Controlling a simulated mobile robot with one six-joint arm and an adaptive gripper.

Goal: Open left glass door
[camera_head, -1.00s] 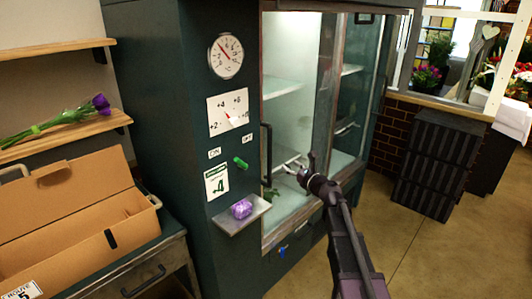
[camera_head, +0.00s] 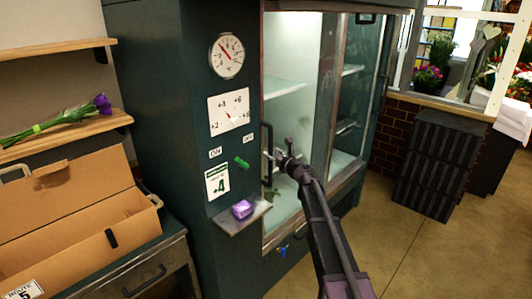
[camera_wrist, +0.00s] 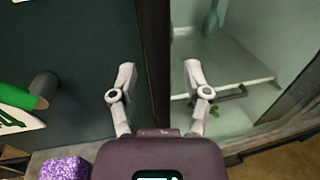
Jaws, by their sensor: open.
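The left glass door (camera_head: 298,110) of the dark green cabinet looks closed. Its dark upright handle (camera_head: 267,140) is at the door's left edge. My gripper (camera_head: 274,158) is in front of the lower part of this handle in the head view. In the wrist view my gripper (camera_wrist: 159,75) is open, its two fingers apart and empty. A dark upright strip (camera_wrist: 155,50) runs between the fingertips; I cannot tell whether it is the handle or the door frame. Contact cannot be made out.
A small shelf (camera_head: 232,220) with a purple block (camera_head: 242,209) juts out left of the door, below a green knob (camera_head: 242,162). An open cardboard box (camera_head: 75,225) stands at left. Dark stacked crates (camera_head: 438,165) stand at right. The floor (camera_head: 420,250) before the cabinet is clear.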

